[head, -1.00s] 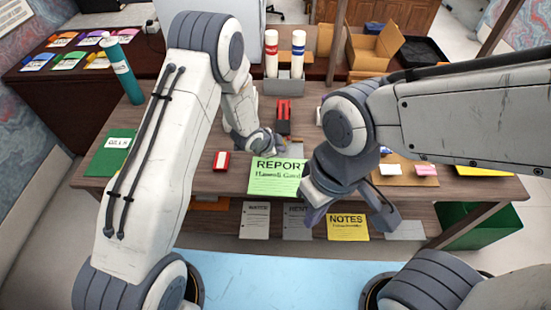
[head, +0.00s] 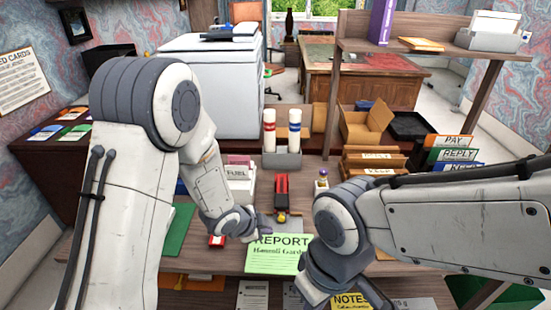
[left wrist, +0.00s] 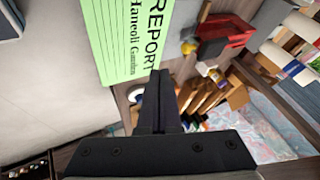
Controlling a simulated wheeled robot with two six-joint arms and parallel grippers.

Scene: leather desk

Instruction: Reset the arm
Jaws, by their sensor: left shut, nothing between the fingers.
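My left arm comes in from the left in the head view. Its gripper (head: 240,222) hangs over the wooden desk, just left of the green REPORT sheet (head: 277,262). In the left wrist view the two dark fingers (left wrist: 158,78) are together with nothing between them, and the REPORT sheet (left wrist: 122,35) shows beyond them. My right gripper (head: 325,285) is low in the head view, right of the sheet. Its fingers are not clear, and I cannot tell whether they are apart.
A red and black stapler (head: 282,192) stands behind the sheet. A holder with two white tubes (head: 294,131) is farther back. Card dividers (head: 455,150) and an open cardboard box (head: 366,125) stand at right. A yellow NOTES sheet (head: 350,301) lies at the front.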

